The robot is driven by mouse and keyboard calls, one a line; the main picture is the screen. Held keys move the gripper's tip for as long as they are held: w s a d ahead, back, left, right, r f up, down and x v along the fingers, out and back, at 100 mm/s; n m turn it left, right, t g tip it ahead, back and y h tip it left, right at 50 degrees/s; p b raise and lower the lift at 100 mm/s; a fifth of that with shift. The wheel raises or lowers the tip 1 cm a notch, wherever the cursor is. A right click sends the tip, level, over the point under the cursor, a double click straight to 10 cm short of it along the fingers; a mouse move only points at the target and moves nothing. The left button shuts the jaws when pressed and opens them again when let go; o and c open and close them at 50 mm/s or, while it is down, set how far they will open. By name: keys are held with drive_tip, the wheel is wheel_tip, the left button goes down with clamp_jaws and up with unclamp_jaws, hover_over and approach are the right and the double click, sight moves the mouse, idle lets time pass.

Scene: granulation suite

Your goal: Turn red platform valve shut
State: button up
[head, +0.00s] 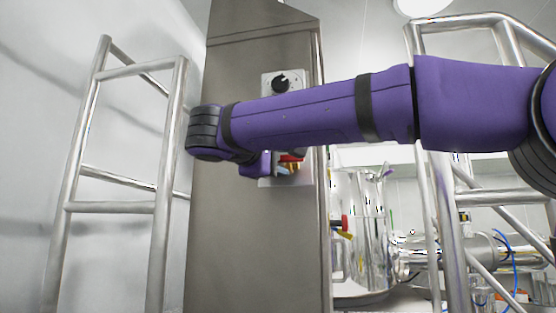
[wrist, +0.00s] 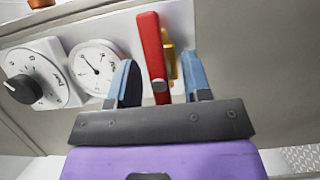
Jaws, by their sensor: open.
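The red valve handle (wrist: 152,48) is a long flat lever on a brass-yellow valve body (wrist: 170,62), mounted on the grey panel. In the wrist view it stands nearly upright, leaning slightly left at the top. My gripper (wrist: 159,72) is open, with one blue finger on each side of the lever's lower part. Gaps show beside both fingers; contact cannot be told. In the head view the red handle (head: 291,158) shows just under my purple arm, with a blue finger of my gripper (head: 282,169) beside it. Part of the valve is hidden by my arm.
Left of the lever are a round gauge (wrist: 95,66) and a dial with a black knob (wrist: 24,89). The valve's steel column (head: 240,230) stands between metal rails (head: 160,240) at left and right. Steel vessels (head: 362,225) stand behind at right.

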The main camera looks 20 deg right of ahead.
clamp_jaws()
drive_tip(key=shift+m, duration=0.3)
drive_tip(key=m+y, duration=0.1)
drive_tip(key=m, duration=0.2)
drive_tip(key=shift+m+g+y, duration=0.3)
drive_tip(key=shift+g, duration=0.1)
drive_tip(key=m+y, duration=0.2)
drive_tip(key=m, duration=0.1)
drive_tip(key=m+t+y, duration=0.1)
drive_tip(key=m+y, duration=0.1)
drive_tip(key=m, duration=0.1)
drive_tip(key=shift+m, duration=0.3)
drive_tip(key=shift+m+t+y, duration=0.5)
drive_tip(key=shift+m+y, duration=0.4)
drive_tip(key=shift+m, duration=0.5)
